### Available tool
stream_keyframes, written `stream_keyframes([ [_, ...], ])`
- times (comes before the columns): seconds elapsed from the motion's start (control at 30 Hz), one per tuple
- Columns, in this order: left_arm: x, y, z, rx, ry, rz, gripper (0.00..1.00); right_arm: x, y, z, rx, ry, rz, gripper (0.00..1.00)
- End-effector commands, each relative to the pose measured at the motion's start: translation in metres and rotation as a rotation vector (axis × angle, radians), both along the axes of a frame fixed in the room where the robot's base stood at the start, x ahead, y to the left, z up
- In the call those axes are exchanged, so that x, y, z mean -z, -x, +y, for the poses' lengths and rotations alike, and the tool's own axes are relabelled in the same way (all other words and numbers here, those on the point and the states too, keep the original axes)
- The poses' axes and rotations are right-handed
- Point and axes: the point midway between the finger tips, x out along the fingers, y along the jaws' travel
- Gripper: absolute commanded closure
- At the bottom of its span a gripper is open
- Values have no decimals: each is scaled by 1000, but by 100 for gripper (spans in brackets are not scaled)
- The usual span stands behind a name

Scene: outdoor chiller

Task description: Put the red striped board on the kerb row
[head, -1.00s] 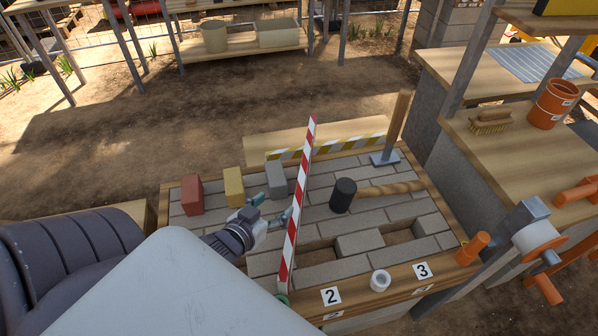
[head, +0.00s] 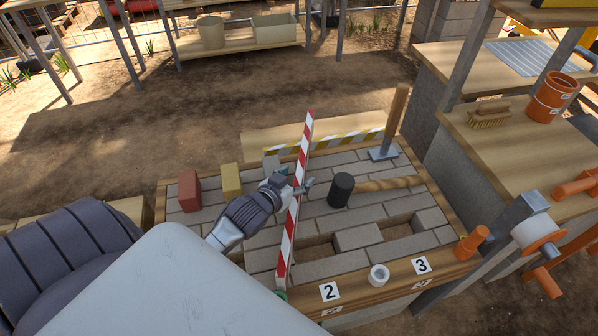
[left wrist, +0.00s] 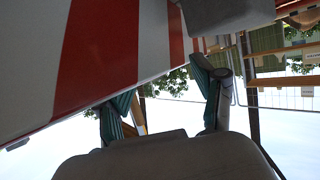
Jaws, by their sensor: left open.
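The red striped board (head: 293,215), red and white, is long and narrow and crosses the middle of the paved bench in the head view. It fills the upper left of the left wrist view (left wrist: 95,55). My left gripper (head: 297,180) is open at the board's mid-length; its fingers (left wrist: 168,105) show beside the board in the wrist view. I cannot tell whether the board lies between them. A red block (head: 189,190), yellow block (head: 231,180) and grey block (head: 271,164), partly hidden, stand in a row; I cannot tell whether this is the kerb row. My right gripper is out of view.
A black-headed mallet (head: 341,190) lies right of the board on the pavers (head: 345,262), which have gaps. A tamper (head: 390,125) stands behind it, near a yellow striped board (head: 345,140). A white ring (head: 379,277) and number tags (head: 330,292) are at the front edge.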

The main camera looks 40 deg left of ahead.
Motion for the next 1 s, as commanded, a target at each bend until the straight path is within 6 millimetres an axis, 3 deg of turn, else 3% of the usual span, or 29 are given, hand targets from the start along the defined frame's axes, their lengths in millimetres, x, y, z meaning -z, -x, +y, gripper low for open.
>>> stream_keyframes([
  [0.1,4,-9,0,0,0,0,32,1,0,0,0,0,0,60],
  [0.33,5,-10,0,1,0,1,32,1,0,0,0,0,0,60],
  [0.73,5,-10,0,0,0,1,97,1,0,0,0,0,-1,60],
  [1.0,3,-10,0,1,-1,-3,100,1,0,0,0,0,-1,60],
])
